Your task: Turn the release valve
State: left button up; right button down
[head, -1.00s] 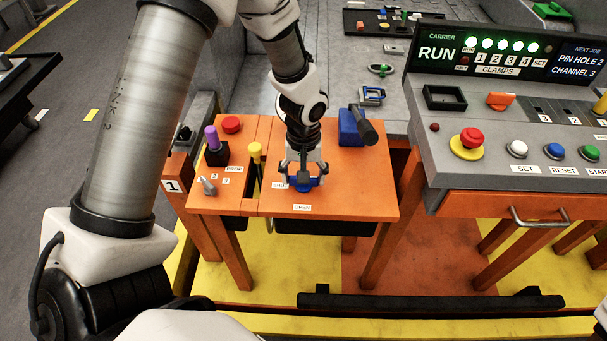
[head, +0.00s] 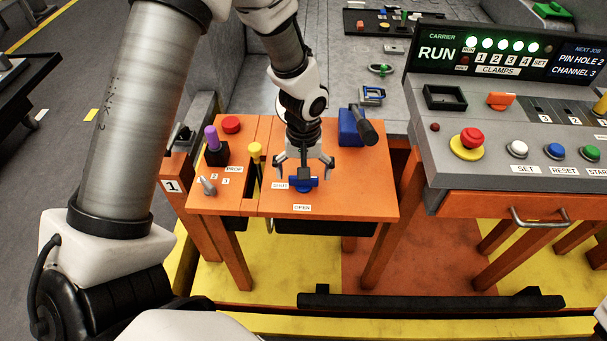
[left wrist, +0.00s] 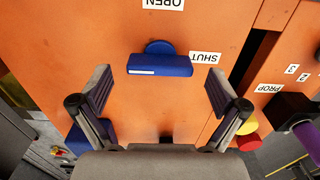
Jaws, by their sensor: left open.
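The blue release valve handle (head: 303,184) sits on the orange panel (head: 350,190), between a SHUT label (head: 280,185) on its left and an OPEN label (head: 302,208) on its near side. In the left wrist view the handle (left wrist: 160,65) is a blue bar lying crosswise, with a round blue part beside it and a white mark on the bar. My left gripper (head: 303,168) is open above and slightly behind the handle. In the left wrist view its fingers (left wrist: 158,88) are spread wide, with nothing between them. My right gripper is out of view.
A purple-topped lever (head: 212,140), red button (head: 231,124), yellow-topped lever (head: 255,152) and small grey switch (head: 207,186) stand left of the handle. A blue block with a dark lever (head: 352,128) stands at the back right. A grey control console (head: 480,185) is farther right.

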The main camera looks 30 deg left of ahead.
pick_arm(q)
notch_tip(320, 180, up, 11)
dwell(0.5)
jog(key=s+d+f+m+g+p, duration=0.1)
jog(key=s+d+f+g+p, duration=0.2)
jog(key=s+f, duration=0.9)
jog(key=s+d+f+m+g+p, duration=0.15)
jog(key=s+f+p, duration=0.55)
jog(key=s, duration=0.8)
jog(key=w+f+m+t+b, duration=0.1)
jog(key=w+f+m+t, duration=0.1)
jog(key=w, duration=0.4)
jog(key=shift+a+m+t, duration=0.25)
jog(key=shift+m+t, duration=0.4)
jog(key=shift+t, duration=0.6)
